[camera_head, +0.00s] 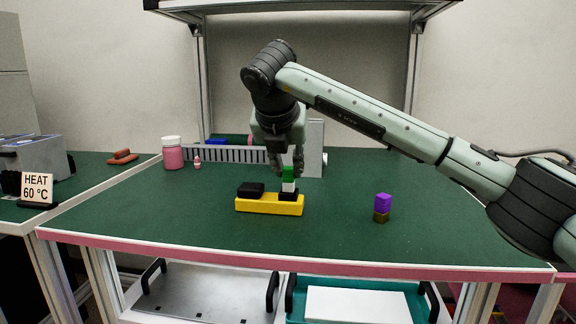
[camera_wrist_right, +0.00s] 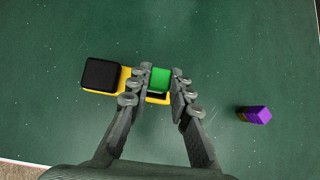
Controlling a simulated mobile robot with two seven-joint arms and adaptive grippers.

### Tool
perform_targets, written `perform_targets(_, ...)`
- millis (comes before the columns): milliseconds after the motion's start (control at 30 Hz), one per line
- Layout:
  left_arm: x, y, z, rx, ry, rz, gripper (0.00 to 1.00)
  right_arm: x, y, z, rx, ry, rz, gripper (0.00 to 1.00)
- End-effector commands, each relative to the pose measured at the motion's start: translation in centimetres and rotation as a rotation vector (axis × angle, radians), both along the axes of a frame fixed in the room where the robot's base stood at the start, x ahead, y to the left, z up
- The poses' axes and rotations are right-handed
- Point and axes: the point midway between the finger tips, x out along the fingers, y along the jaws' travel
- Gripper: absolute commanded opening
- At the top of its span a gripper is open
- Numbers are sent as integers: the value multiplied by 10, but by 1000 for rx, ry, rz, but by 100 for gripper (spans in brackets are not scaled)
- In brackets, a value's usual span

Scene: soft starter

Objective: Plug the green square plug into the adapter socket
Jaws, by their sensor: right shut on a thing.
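The green square plug (camera_head: 288,174) has a white lower part and stands upright at the right end of the yellow adapter (camera_head: 270,208). My right gripper (camera_head: 289,168) points down and is shut on the plug. In the right wrist view the green plug (camera_wrist_right: 160,79) sits between the fingers (camera_wrist_right: 160,84), over the adapter's right part. A black block (camera_head: 250,189) covers the adapter's left end. A black socket (camera_head: 288,196) is directly below the plug. Whether the plug is in it or just above it cannot be told. My left gripper is not in view.
A purple and brown block (camera_head: 383,207) stands to the right on the green table. A grey slotted rack (camera_head: 225,155) and a pink-and-white jar (camera_head: 172,152) are behind. A HEAT 60 °C sign (camera_head: 37,188) stands at left. The table's front middle is clear.

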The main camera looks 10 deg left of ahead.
Motion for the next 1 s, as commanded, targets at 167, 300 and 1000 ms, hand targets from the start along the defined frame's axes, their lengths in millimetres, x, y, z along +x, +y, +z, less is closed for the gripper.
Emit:
perform_targets(167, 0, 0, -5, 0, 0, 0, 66, 0, 0, -6, 0, 0, 0, 0)
perform_targets(300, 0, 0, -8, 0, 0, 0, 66, 0, 0, -9, 0, 0, 0, 0)
perform_targets(1000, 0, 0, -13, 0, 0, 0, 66, 0, 0, -14, 0, 0, 0, 44)
